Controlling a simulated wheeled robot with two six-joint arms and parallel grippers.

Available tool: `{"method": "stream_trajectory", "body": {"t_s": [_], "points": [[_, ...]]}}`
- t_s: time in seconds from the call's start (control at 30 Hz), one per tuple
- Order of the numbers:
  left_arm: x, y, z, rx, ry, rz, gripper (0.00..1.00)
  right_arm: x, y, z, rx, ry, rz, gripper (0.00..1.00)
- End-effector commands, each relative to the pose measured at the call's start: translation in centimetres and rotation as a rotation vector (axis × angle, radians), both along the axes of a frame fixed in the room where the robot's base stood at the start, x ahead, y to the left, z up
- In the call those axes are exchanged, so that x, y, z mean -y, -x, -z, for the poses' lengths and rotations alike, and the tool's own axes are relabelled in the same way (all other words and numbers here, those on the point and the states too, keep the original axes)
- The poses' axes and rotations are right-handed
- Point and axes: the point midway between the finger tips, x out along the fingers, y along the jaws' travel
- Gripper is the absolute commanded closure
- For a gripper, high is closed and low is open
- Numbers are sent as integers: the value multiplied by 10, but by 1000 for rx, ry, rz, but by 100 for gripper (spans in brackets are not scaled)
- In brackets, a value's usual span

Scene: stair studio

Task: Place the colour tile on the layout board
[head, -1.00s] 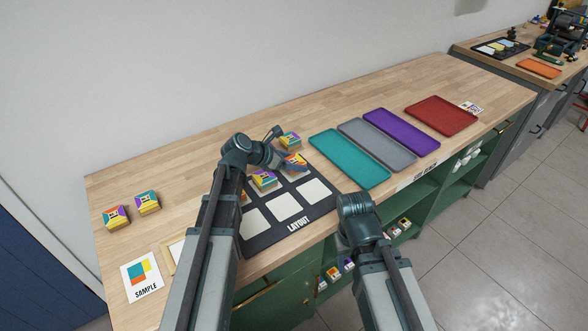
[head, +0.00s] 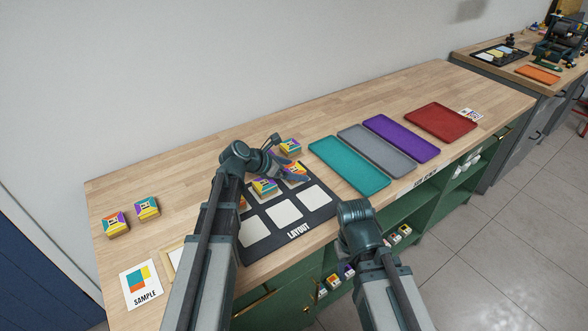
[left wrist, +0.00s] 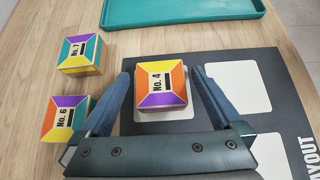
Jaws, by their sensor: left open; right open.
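My left gripper (left wrist: 159,98) is open, with one finger on each side of the No. 4 colour tile (left wrist: 162,86); gaps show between tile and fingers. This tile lies on a white square of the dark layout board (left wrist: 279,77). In the head view the left gripper (head: 284,160) is over the board's far side, partly covering the tile there. Another colour tile (head: 264,187) sits on the board beside it. The No. 7 tile (left wrist: 80,54) and No. 6 tile (left wrist: 66,117) are on the bench, off the board. My right arm is in the head view, but its fingers are hidden.
Teal (head: 349,164), grey (head: 376,147), purple (head: 401,138) and red (head: 440,118) trays lie right of the board. A sample card (head: 141,285) and two more tiles (head: 116,225) (head: 147,207) are at left. The board's front row of white squares is empty.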

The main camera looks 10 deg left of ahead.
Motion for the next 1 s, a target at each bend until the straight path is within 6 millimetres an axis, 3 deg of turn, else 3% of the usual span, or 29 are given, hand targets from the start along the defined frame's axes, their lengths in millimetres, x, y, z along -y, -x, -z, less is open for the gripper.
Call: {"method": "stream_trajectory", "body": {"t_s": [0.2, 0.5, 1.0], "points": [[-26, 28, -35, 0, 1, -4, 0, 0, 0, -35, 0, 0, 0, 50], [-55, 56, -64, 0, 1, -3, 0, 0, 0, -63, 0, 0, 1, 50], [-64, 64, -69, 0, 0, 0, 0, 0, 0, -69, 0, 0, 0, 50]]}}
